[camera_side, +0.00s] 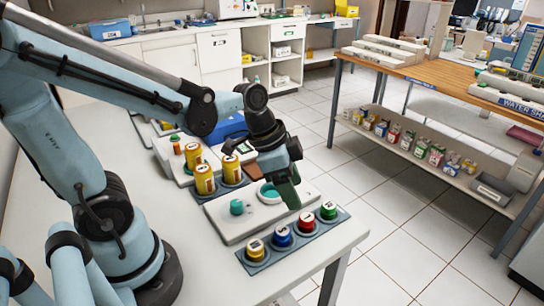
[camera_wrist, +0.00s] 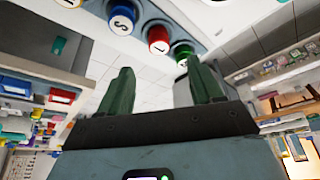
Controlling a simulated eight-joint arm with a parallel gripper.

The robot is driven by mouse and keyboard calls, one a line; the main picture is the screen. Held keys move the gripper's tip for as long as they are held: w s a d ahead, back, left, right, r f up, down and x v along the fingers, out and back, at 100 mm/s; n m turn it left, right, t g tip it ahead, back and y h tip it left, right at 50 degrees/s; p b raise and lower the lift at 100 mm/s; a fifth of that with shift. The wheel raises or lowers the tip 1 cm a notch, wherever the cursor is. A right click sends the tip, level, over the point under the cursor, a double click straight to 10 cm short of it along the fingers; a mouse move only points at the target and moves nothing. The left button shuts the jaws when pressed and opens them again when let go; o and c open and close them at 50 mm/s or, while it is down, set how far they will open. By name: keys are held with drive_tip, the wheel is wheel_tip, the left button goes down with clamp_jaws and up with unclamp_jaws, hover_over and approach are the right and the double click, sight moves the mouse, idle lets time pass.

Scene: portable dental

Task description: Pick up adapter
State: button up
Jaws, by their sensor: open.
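No part is labelled as the adapter. A small teal rounded piece (camera_side: 237,207) stands on a flat white plate (camera_side: 232,231) in the side view; I cannot tell if it is the adapter. A round white and teal dish (camera_side: 268,193) sits further back on that plate, beside my gripper. My gripper (camera_side: 289,197) points down above the plate's right part, right of the teal piece. In the wrist view, its two green fingers (camera_wrist: 162,85) are spread with nothing between them. Whether the fingertips touch anything is unclear.
A rack (camera_side: 294,241) with yellow, blue, red and green capped jars stands at the table's front edge. Yellow jars (camera_side: 204,180) stand in a holder behind the plate. The table's front left (camera_side: 210,280) is clear. A shelved bench (camera_side: 440,85) stands beyond the floor.

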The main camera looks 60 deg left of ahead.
sight(307, 217)
drive_tip(key=shift+x, duration=4.25)
drive_tip(key=shift+d, duration=0.1)
drive_tip(key=c, duration=1.1)
